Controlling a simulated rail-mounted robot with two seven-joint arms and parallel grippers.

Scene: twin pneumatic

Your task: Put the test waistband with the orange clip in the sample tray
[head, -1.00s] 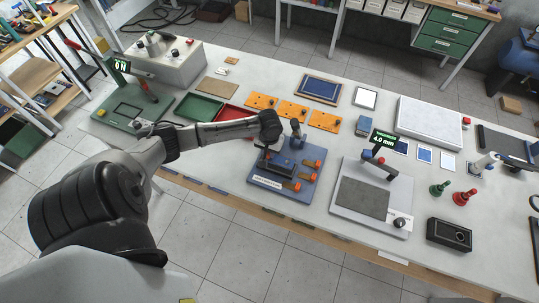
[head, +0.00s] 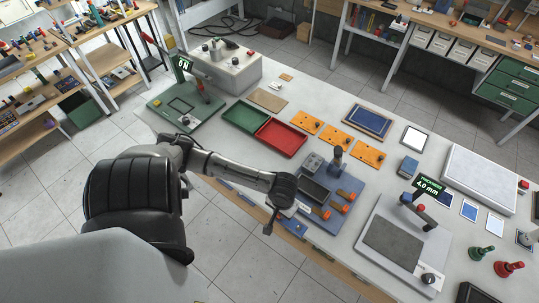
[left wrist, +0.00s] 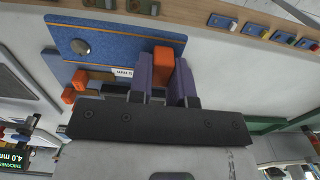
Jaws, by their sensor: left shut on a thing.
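My left gripper (head: 267,229) is by the front left edge of the blue fixture board (head: 322,233). In the left wrist view its two fingers (left wrist: 164,85) are shut on an orange block (left wrist: 163,57), which looks like the orange clip of a waistband. Any band below it is hidden by the fingers. Other orange clips (head: 325,213) remain on the fixture. A green tray (head: 245,115) and a red tray (head: 281,137) lie side by side farther back and look empty. I cannot tell from labels which is the sample tray. My right gripper is out of view.
A post (head: 338,158) stands at the back of the fixture. Orange plates (head: 337,137) lie behind it. A thickness gauge (head: 395,240) is to the right and a green force stand (head: 186,112) to the left. Bare table lies between the trays and the fixture.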

